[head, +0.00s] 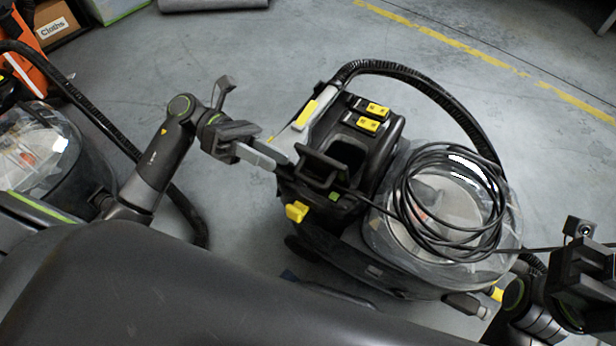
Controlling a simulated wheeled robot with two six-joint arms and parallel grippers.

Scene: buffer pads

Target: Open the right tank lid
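A floor-cleaning machine stands right of centre, with a clear round tank lid (508,232) on its right side. The lid looks closed, and pale parts show through it. A coil of black cable (408,185) lies over the lid and hides part of it. The machine's black body has a black loop handle (318,158) at its left. My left gripper (276,160) is just left of that handle, its two grey fingers slightly apart and nothing visible between them. My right gripper (583,288) is at the lower right edge, dark and partly cut off; its fingers are unclear.
A second machine with a clear dome (40,150) stands at the far left, partly cut off. A black hose (435,85) arches behind the right machine. A box labelled Cloths (54,27) is at the top left. The grey floor behind is largely free.

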